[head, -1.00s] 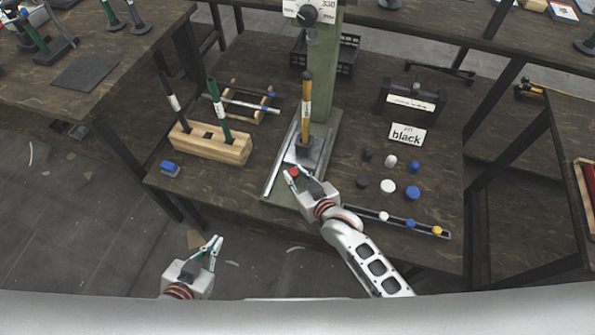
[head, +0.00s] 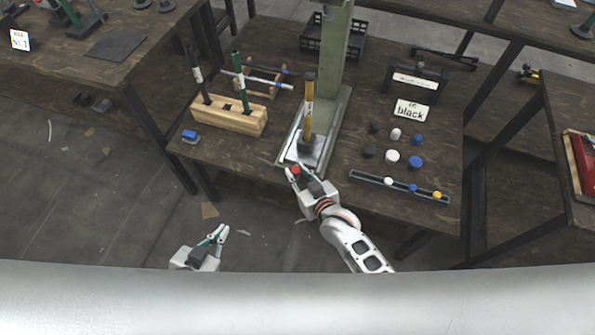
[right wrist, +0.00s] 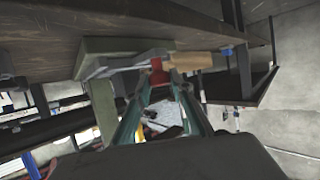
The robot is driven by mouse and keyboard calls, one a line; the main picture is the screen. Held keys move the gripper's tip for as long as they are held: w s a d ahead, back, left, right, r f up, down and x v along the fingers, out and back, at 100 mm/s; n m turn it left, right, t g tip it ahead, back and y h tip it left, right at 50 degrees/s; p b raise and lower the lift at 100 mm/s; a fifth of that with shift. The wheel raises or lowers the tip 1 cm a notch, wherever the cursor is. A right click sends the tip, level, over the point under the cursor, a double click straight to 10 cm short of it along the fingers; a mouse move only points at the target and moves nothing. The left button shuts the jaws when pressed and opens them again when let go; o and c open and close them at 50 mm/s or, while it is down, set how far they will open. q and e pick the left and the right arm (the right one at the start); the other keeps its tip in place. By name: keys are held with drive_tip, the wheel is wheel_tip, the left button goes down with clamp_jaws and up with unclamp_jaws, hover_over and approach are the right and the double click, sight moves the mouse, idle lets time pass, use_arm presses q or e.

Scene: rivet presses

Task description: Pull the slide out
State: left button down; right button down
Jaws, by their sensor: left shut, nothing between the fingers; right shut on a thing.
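The slide (head: 304,153) is a grey plate at the front end of the press's green base (head: 340,108). Its red knob (head: 296,169) is at the front edge of the bench. My right gripper (head: 291,174) is shut on the red knob. The knob also shows between the fingers in the right wrist view (right wrist: 157,73). A yellow-handled tool (head: 308,100) stands upright on the slide. My left gripper (head: 219,235) is shut and empty, in front of the bench and away from it.
A wooden block (head: 228,117) holds a black and a green tool on the left of the bench, beside a small blue block (head: 190,136). Several round pieces and a narrow tray (head: 365,178) lie on the right. Open floor lies in front of the bench.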

drive_tip(key=shift+s+a+f, duration=0.1)
drive_tip(key=shift+s+f, duration=0.05)
drive_tip(key=shift+s, duration=0.1)
drive_tip(key=c, duration=1.8)
unclamp_jaws()
drive_tip(key=shift+o, duration=0.2)
drive_tip(key=v, duration=1.2)
drive_tip(key=s+d+h+p, duration=0.1)
drive_tip(key=s+d, duration=0.4)
drive_tip(key=d, duration=0.3)
drive_tip(key=s+d+m+g+h, duration=0.1)
drive_tip(key=s+d+h, duration=0.1)
drive_tip(key=s+d, duration=0.3)
drive_tip(key=d, duration=0.3)
drive_tip(key=shift+f+p, duration=0.2)
drive_tip(key=shift+p, duration=0.15)
